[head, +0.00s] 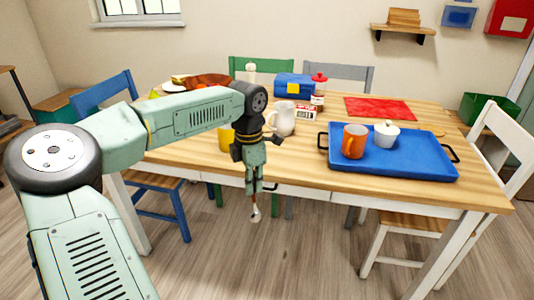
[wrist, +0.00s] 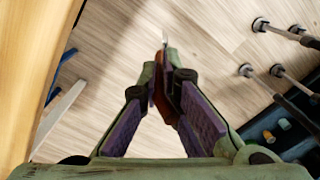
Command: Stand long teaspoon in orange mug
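The orange mug (head: 354,141) stands upright on the blue tray (head: 430,165), at the right of the table in the head view. My gripper (head: 256,188) points down in front of the table's near edge, over the floor, left of the tray and mug. It is shut on the long teaspoon (head: 255,211), whose thin lower end hangs below the fingertips. In the wrist view the fingers (wrist: 166,85) close around a brownish part of the teaspoon (wrist: 163,70), with a pale tip beyond. The rest of the teaspoon is hidden by the fingers. The mug's inside is hard to see.
A white lidded bowl (head: 386,134) stands just right of the mug on the tray. A white pitcher (head: 282,119), a yellow mug (head: 226,138) and a red-lidded jar (head: 319,88) stand further left. The wooden table's (head: 300,165) near strip before the tray is clear. A white chair (head: 505,145) is at the right.

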